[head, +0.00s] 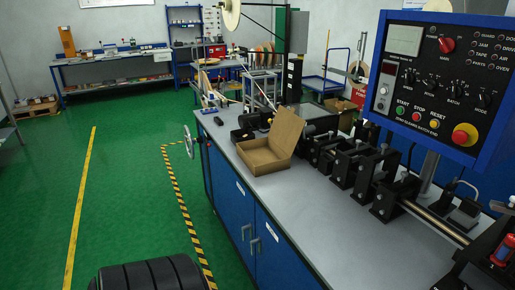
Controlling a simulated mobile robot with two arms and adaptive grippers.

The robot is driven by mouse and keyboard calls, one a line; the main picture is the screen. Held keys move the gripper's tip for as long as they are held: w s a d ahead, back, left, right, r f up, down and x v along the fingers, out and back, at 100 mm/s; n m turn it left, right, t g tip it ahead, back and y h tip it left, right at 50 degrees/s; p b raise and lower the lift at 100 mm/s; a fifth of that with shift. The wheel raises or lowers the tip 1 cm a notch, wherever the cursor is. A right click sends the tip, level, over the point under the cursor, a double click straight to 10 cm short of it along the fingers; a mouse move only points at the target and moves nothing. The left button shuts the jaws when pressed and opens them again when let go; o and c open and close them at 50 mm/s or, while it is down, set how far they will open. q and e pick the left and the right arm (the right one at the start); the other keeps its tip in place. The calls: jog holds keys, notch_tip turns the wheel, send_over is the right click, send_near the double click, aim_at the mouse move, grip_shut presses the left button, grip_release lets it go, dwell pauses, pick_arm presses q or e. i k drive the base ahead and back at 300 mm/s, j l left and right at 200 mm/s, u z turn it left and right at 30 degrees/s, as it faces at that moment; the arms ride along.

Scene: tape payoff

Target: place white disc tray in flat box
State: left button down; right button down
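An open cardboard flat box (261,158) stands on the grey top of the blue workbench, with its lid raised at the right. Its inside looks empty from here. I cannot pick out a white disc tray with certainty. A pale cream reel (231,14) is mounted high above the far end of the bench, cut by the top edge of the picture. Neither of my grippers shows in the head view.
The blue workbench (300,222) has free top in front of the box. Black machine blocks (350,162) line its right side. A control panel (437,75) rises at the right. Green floor (127,190) is open at the left. A side bench (115,65) stands behind.

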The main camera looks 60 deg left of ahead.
aim_at(262, 155)
jog(key=j+u, duration=0.15)
jog(key=j, duration=0.4)
jog(key=i+j+u, duration=0.15)
jog(key=j, duration=0.4)
jog(key=j+u, duration=0.15)
jog(key=j, duration=0.4)
jog(key=i+j+u, duration=0.15)
jog(key=j, duration=0.4)
